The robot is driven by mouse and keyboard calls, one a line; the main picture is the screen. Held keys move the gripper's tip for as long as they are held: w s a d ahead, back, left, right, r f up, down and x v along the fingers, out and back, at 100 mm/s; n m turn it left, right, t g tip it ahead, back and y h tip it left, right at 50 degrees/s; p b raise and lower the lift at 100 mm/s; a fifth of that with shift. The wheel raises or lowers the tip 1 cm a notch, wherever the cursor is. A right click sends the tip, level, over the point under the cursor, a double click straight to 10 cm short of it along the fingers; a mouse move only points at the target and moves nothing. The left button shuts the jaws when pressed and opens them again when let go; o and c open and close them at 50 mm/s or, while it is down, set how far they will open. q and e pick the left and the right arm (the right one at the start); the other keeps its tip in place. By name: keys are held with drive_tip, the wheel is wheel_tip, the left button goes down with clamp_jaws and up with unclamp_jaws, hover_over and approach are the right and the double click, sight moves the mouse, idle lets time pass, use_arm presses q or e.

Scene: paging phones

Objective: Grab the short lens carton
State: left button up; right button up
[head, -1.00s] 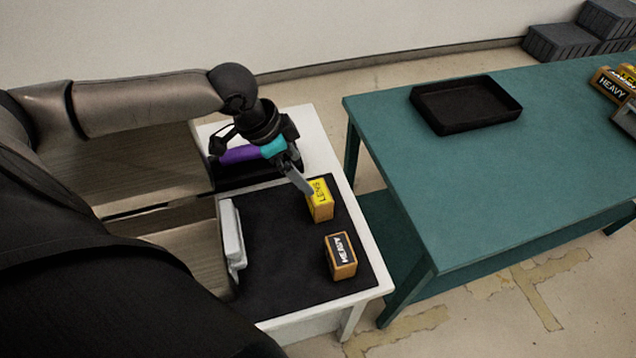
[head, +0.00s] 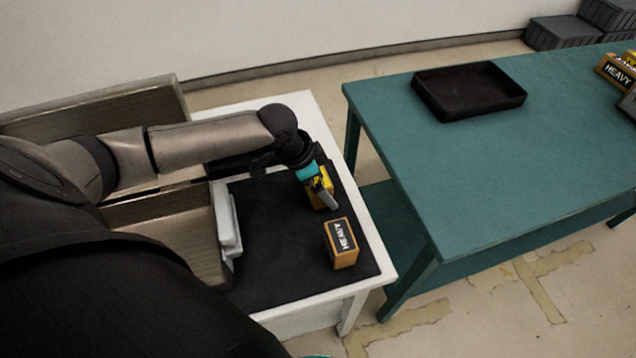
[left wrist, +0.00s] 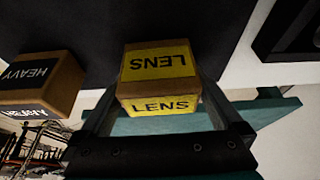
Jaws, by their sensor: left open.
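The lens carton (head: 318,187) is a small brown box with yellow labels reading LENS, standing on the black mat (head: 270,240) of the white table. It also shows in the left wrist view (left wrist: 158,68). My left gripper (head: 328,196) is open and down at the carton, partly hiding it in the head view. In the left wrist view its two fingers (left wrist: 160,105) reach up on either side of the carton's near part. Whether they touch it I cannot tell. My right gripper is not in view.
A brown carton labelled HEAVY (head: 341,244) stands close by on the mat, also in the left wrist view (left wrist: 40,82). A pale grey object (head: 227,225) is at the mat's left. A black tray (head: 468,92) and more cartons (head: 616,70) are on the green table (head: 490,170).

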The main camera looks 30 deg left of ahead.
use_arm(q)
drive_tip(key=shift+c, duration=0.2)
drive_tip(key=c, duration=1.1)
